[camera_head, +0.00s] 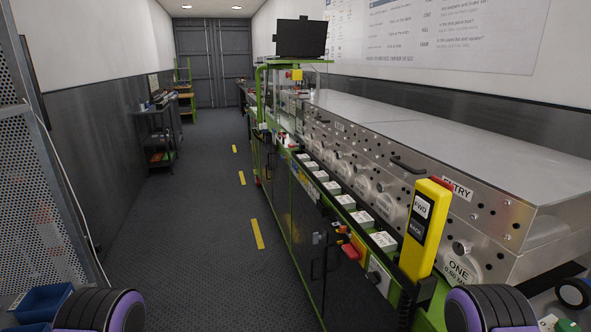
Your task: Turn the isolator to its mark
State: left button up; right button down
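A red handle-like part (351,251) with a bit of yellow beside it sits on the near side of the long green-framed machine (290,200). It may be the isolator, but I cannot tell for sure. A pale box with a dark round knob (375,277) is just right of and below it. No mark can be made out at this size. Neither of my grippers shows; only black and purple parts of my arms are at the bottom left and bottom right corners.
A yellow control box (426,229) labelled FWD and BACK stands out from the machine's near end. Several pale boxes line its side. The aisle floor (200,220) left of the machine is clear. A blue bin (40,303) and perforated panel (35,200) are at left.

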aim_at(352, 252)
jog(key=z, duration=0.4)
jog(key=k, duration=1.1)
jog(key=u, duration=0.65)
jog(key=i, duration=1.25)
jog(key=u, duration=0.15)
